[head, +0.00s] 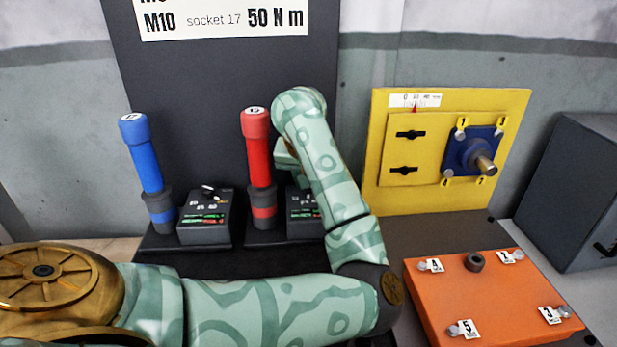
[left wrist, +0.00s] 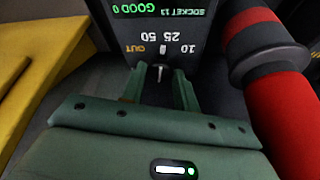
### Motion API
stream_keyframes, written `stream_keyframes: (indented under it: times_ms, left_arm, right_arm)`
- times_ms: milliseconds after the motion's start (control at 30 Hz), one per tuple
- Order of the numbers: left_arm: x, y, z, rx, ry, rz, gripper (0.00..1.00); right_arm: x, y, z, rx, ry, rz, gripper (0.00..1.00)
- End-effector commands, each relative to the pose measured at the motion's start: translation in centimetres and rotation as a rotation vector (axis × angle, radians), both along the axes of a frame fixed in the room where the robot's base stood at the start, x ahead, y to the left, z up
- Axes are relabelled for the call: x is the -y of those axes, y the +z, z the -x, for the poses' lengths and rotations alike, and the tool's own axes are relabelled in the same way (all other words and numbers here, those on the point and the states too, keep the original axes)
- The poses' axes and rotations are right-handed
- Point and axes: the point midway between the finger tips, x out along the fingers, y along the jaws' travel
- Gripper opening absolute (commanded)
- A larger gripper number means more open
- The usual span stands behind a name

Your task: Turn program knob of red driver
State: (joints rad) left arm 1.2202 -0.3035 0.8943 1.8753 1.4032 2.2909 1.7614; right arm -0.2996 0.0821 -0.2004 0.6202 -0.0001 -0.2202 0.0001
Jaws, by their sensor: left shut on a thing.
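The red driver (head: 257,160) stands upright in its dark holder, right of the blue driver. It also shows large at the right of the left wrist view (left wrist: 288,115). Its dark control box (head: 303,205) stands beside it, partly hidden by my left arm. In the left wrist view the box face (left wrist: 210,60) has a lit green screen and marks 10, 25, 50 and OUT, seen upside down. My left gripper (left wrist: 160,88) is at the program knob (left wrist: 161,70), with its fingers shut on either side of it. The head view hides the fingertips. My right gripper is not in view.
The blue driver (head: 143,155) and its control box (head: 207,216) stand to the left. A yellow panel (head: 400,150) with a blue flange (head: 472,150) stands to the right. An orange plate (head: 490,295) with numbered bolts lies at front right. A dark backboard rises behind the drivers.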

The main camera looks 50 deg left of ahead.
Motion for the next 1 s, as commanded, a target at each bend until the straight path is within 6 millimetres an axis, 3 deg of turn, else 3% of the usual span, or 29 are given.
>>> stream_keyframes:
  times_ms: [633, 667, 733, 1000]
  left_arm:
    - [-0.01, -0.08, 0.02, -0.001, -0.064, 0.002, 0.08]
    - [-0.01, -0.08, 0.03, -0.001, -0.064, 0.002, 0.36]
    - [-0.01, -0.08, 0.02, -0.001, -0.064, 0.002, 0.52]
    - [-0.02, 0.04, 0.05, 0.0, -0.063, 0.001, 0.52]
  right_arm:
    - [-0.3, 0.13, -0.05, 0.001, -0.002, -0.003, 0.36]
    - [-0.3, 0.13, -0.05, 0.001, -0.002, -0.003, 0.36]
    - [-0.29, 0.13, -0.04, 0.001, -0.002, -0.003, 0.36]
    - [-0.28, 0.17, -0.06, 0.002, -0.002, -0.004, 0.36]
